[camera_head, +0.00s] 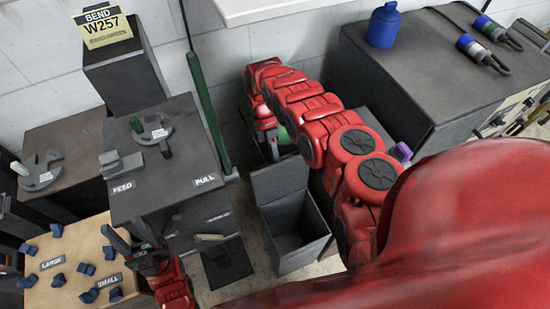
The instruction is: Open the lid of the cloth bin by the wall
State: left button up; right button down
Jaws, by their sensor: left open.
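A dark grey bin (294,256) stands on the floor in the middle, near the wall. Its top is open and I see into its empty-looking inside. A grey panel (280,180) that looks like its lid stands raised at its back edge. My right arm reaches over toward the wall, behind the bin. Its gripper (270,147) is dark and partly hidden there, and I cannot tell its jaws or whether it touches the panel. My left gripper (126,236) is open at the lower left, in front of the grey machine, away from the bin.
A grey machine (160,185) marked FEED and PULL stands left of the bin, with a green pole (207,110) beside it. A wooden board (62,255) holds several blue parts. A dark cabinet (400,70) carrying a blue bottle (384,25) stands at right.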

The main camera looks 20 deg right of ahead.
jog(key=c, duration=0.8)
grip_release()
jog(key=shift+c, duration=0.2)
jog(key=b+v, duration=0.3)
jog(key=v, duration=0.4)
jog(key=shift+r, duration=0.3)
